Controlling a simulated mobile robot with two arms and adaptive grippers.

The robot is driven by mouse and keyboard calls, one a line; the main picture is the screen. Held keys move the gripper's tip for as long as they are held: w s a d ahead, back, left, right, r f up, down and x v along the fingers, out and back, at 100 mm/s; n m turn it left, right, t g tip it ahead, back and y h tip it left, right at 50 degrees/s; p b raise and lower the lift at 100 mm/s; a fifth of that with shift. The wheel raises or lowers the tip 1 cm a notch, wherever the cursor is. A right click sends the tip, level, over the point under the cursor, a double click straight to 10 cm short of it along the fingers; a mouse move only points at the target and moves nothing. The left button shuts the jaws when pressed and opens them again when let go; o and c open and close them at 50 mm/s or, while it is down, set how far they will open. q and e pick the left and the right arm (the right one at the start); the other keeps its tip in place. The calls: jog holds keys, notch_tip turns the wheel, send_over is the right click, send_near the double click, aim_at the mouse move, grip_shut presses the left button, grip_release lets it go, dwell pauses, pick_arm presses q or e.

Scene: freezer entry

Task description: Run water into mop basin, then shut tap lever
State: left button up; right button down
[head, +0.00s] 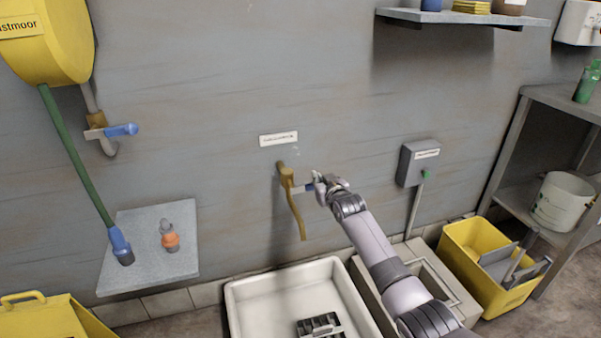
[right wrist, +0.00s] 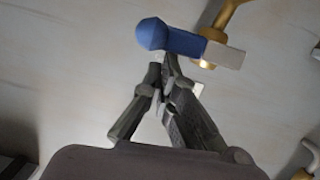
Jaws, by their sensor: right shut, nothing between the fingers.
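The brass tap (head: 287,177) sticks out of the wall above the basin, its curved spout hanging down. Its lever points right and has a blue end (head: 309,188). The right wrist view shows the blue lever end (right wrist: 175,38) close up. My right gripper (head: 322,180) is at the lever end; its fingers (right wrist: 163,70) are shut and empty, just by the blue part. I cannot tell whether they touch it. The white mop basin (head: 250,297) stands below, with a dark slotted thing (head: 320,325) inside. I see no water stream. My left gripper is out of view.
A second tap with a blue handle (head: 122,130) and a yellow hose reel (head: 45,40) are at left. A grey wall shelf (head: 150,265) holds an orange-based item (head: 169,238). A grey box (head: 418,163) and yellow bucket (head: 485,260) are at right.

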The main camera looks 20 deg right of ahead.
jog(key=v, duration=1.2)
